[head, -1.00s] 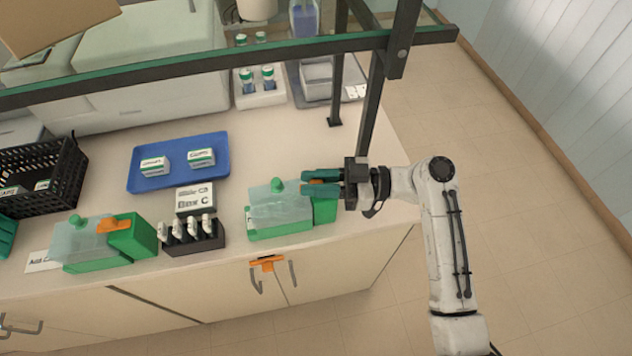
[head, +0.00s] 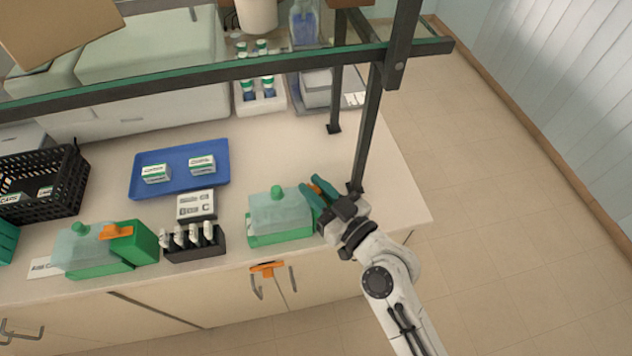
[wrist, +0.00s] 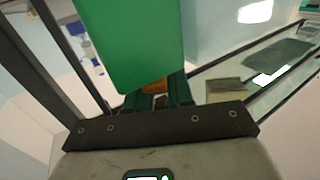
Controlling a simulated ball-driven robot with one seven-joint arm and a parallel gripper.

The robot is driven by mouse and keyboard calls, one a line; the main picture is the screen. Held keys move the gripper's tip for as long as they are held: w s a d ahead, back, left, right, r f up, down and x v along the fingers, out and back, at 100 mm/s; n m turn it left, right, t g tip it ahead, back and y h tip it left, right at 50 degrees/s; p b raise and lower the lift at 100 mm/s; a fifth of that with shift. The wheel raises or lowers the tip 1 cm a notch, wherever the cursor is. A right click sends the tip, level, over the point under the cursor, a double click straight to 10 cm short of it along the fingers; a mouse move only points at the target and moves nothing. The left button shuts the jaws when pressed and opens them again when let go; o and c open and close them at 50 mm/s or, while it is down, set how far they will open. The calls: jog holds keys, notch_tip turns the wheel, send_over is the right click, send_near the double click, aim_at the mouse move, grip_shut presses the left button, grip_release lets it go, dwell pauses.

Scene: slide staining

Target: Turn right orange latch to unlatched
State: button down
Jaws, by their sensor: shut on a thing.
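The right green box (head: 280,237) with a translucent cover stands near the counter's front edge in the head view. Its orange latch (head: 318,187) shows only in part at the box's upper right, between the jaws. My gripper (head: 316,192) is shut on this latch and reaches in from the lower right, at a slant. In the wrist view the latch (wrist: 155,86) is a small orange patch between the green fingers (wrist: 152,100), under the green body of the box. The rest of the latch is hidden by the jaws and the box.
A dark shelf post (head: 368,130) stands just behind my gripper. A slide rack (head: 194,243) and a Box C label (head: 195,205) lie left of the box. Further left are a second green box (head: 100,262) with an orange latch and a blue tray (head: 180,184).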

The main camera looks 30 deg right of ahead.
jog(key=shift+r+m+h+p, duration=0.1)
jog(key=shift+m+h+p, duration=1.05)
jog(key=shift+h, duration=0.95)
jog(key=shift+m+h, duration=1.35)
jog(key=shift+h, duration=0.45)
jog(key=shift+m+g+h, duration=0.4)
jog(key=shift+h, duration=0.2)
jog(key=c, duration=1.1)
grip_release()
jog(key=b+v, duration=0.3)
jog(key=v, duration=0.7)
jog(key=shift+s+a, duration=0.15)
jog(key=shift+s, duration=0.2)
